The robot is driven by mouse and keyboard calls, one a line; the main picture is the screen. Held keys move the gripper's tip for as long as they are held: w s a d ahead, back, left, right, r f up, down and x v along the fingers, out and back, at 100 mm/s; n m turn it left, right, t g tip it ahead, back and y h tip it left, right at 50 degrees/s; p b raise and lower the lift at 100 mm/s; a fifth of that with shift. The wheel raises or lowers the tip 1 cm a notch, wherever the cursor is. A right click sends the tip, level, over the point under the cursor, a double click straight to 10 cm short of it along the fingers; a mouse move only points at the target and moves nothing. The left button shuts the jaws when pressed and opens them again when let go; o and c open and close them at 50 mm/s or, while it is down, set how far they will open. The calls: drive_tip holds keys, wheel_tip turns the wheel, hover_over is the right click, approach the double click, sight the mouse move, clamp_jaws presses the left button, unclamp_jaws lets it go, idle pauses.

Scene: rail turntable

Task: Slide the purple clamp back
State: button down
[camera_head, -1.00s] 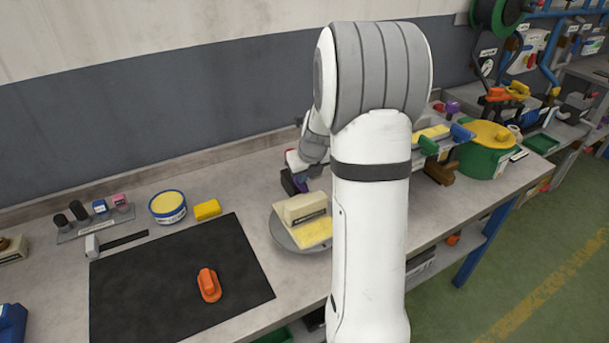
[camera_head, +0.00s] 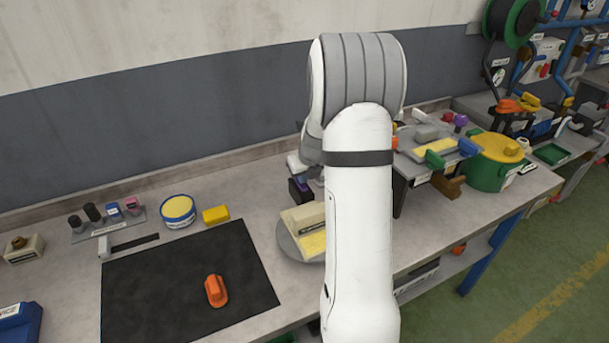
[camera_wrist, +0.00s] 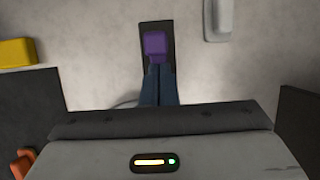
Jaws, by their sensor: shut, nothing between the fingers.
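The purple clamp (camera_wrist: 155,44) shows in the wrist view as a small block on a dark narrow rail plate (camera_wrist: 146,28). My gripper (camera_wrist: 158,72) is shut and empty, its fingertips right at the near edge of the clamp; I cannot tell whether they touch it. In the head view my arm hides most of this spot. A dark block (camera_head: 300,190) with a bit of purple shows beside my wrist, behind the round grey turntable (camera_head: 288,240).
A cream block (camera_head: 303,216) sits on the turntable. A yellow block (camera_head: 216,214), a round yellow-topped tin (camera_head: 178,208) and a black mat (camera_head: 150,290) with an orange piece (camera_head: 215,291) lie to the left. A green drum (camera_head: 488,175) stands at the right.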

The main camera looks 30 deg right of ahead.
drive_tip(key=s+r, duration=0.7)
drive_tip(key=r, duration=0.2)
drive_tip(key=shift+a+r+b, duration=0.15)
drive_tip(key=shift+r+b, duration=0.05)
drive_tip(key=shift+b, duration=0.1)
drive_tip(key=s+a+r+n, duration=0.3)
drive_tip(key=s+a+n, duration=0.2)
drive_tip(key=a+n, duration=0.3)
drive_tip(key=s+a+r+n, duration=0.2)
drive_tip(key=s+a+n, duration=0.35)
drive_tip(key=n, duration=0.55)
drive_tip(key=s+a+n+g, duration=0.1)
drive_tip(key=s+a+n, duration=0.5)
drive_tip(key=s+n, duration=0.6)
drive_tip(key=shift+s+f+n, duration=0.15)
drive_tip(key=shift+n, duration=2.45)
drive_tip(key=shift+d, duration=0.1)
